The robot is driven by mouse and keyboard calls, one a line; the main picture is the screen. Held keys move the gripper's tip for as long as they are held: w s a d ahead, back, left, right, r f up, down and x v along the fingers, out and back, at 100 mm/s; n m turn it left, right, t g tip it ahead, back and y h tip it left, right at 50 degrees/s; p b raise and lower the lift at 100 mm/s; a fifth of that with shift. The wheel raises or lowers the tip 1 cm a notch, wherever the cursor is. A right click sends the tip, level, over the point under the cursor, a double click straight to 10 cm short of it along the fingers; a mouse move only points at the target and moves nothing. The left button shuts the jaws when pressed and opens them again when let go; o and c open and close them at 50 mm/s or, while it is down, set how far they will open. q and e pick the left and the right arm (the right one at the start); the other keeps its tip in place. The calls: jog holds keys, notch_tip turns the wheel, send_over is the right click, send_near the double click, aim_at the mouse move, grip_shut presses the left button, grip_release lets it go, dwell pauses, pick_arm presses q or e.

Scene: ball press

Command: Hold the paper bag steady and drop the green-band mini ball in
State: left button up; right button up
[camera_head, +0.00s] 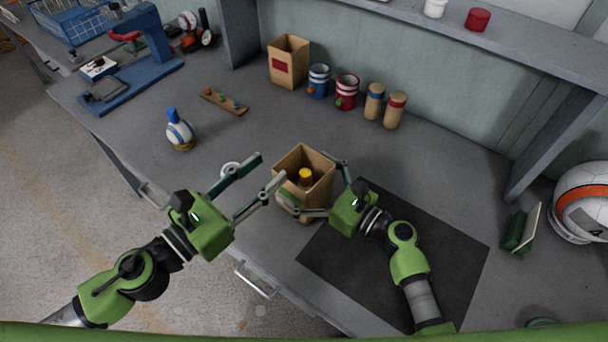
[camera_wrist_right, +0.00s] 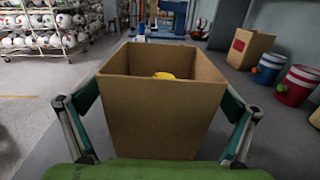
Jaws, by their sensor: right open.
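The open-topped brown paper bag (camera_head: 318,194) stands upright near the table's front edge, with a yellow object (camera_head: 306,176) inside. In the right wrist view the bag (camera_wrist_right: 160,115) fills the middle and the yellow top (camera_wrist_right: 164,76) shows over its rim. My right gripper (camera_head: 308,186) is open, with one finger on each side of the bag; I cannot tell whether they touch it. My left gripper (camera_head: 269,168) is open and empty, just left of the bag. I cannot pick out a green-band mini ball. A white ring-shaped object (camera_head: 229,168) lies partly hidden behind my left finger.
A box (camera_head: 288,62), striped cups (camera_head: 346,91) and two cylinders (camera_head: 384,105) line the back. A dark mat (camera_head: 440,240) lies right. The table behind the bag is clear.

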dwell(0.7)
jog(key=v, duration=1.2)
